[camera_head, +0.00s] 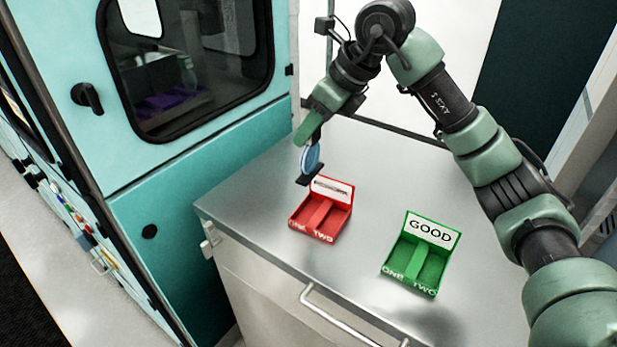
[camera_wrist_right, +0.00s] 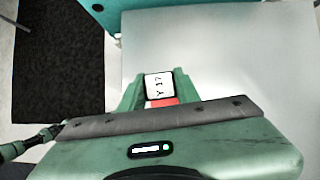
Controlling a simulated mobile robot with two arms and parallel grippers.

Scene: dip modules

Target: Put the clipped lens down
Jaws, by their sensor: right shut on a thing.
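My right gripper (camera_head: 314,136) is shut on the clipped lens, a round blue lens (camera_head: 311,158) with a dark clip (camera_head: 304,180) at its lower end. It holds the lens roughly upright at the far left corner of the red tray (camera_head: 319,237). I cannot tell whether the clip touches the table. The red tray has slots marked ONE and TWO, and both look empty.
The grey tabletop (camera_head: 380,185) bears the red tray and a green tray (camera_head: 415,272) labelled GOOD, also with empty-looking slots ONE and TWO. A teal cabinet (camera_head: 195,180) with a window stands close on the left. The tabletop between and behind the trays is clear.

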